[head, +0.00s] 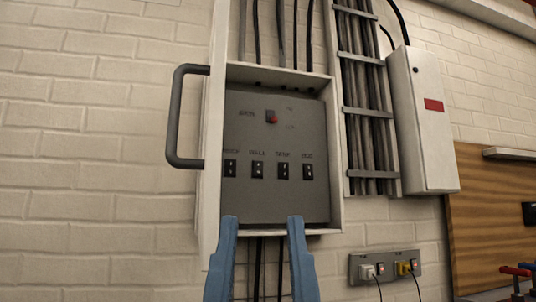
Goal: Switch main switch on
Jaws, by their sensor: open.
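The main switch (271,117), a small dark switch with a red part, sits at the top centre of a grey panel (300,205) inside an open wall cabinet. Small labels beside it are too blurred to read. The red part shows at its lower right; I cannot tell its position for certain. My gripper (262,222) shows as two blue fingers at the bottom of the view, spread apart and empty. Its fingertips appear in front of the panel's lower edge, below the main switch. I cannot tell their distance from the panel.
A row of several black switches (257,170) lies below the main switch. The cabinet door with a grey handle (171,118) stands open at left. Cables run above and below the cabinet. A white box (420,130) and a socket strip (352,275) are at right.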

